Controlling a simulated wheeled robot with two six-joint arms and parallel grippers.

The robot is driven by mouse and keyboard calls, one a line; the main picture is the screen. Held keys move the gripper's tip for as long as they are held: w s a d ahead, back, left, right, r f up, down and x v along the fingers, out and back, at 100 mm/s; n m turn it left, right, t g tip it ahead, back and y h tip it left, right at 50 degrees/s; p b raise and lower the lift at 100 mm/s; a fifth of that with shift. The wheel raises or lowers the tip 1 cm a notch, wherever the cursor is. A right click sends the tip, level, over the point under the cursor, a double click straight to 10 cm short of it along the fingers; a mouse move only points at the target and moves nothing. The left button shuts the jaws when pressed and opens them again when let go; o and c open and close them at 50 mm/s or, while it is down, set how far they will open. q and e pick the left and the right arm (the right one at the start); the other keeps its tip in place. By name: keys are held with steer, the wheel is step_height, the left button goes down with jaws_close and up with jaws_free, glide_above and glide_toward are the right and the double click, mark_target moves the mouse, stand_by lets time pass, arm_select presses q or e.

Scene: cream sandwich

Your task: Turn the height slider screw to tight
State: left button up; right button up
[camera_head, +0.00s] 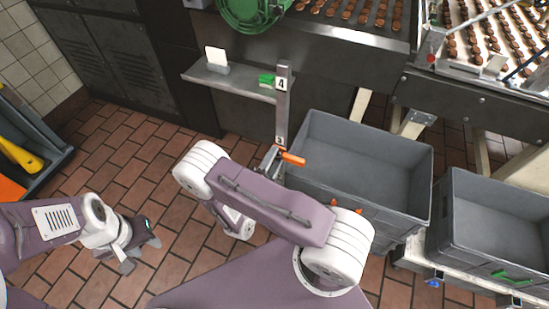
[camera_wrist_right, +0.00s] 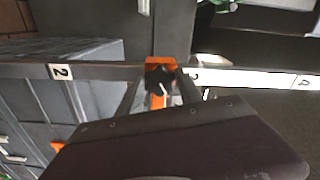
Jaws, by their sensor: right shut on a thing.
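The height slider is an orange block on a grey upright post (camera_head: 282,112) with number labels. In the right wrist view the orange slider (camera_wrist_right: 172,64) sits on the post, which runs across the picture, with a dark screw knob (camera_wrist_right: 159,77) on it. My right gripper (camera_wrist_right: 159,92) is shut on the screw knob, one finger on each side. In the head view an orange part (camera_head: 292,158) shows low on the post, beside the right gripper, which my right arm largely hides. My left gripper (camera_head: 140,255) is open and empty above the tiled floor at the left.
A grey shelf (camera_head: 228,82) with a white card and a green item joins the post. A grey crate (camera_head: 420,190) stands close to its right, and another (camera_head: 450,225) further right. A conveyor with brown biscuits is behind.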

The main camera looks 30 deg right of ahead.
steer(key=m+p, duration=0.1)
steer(key=m, duration=0.4)
steer(key=shift+r+m, duration=0.1)
steer(key=shift+m, duration=0.6)
steer(key=o, duration=1.4)
steer(key=shift+c, duration=0.2)
steer(key=v, duration=0.9)
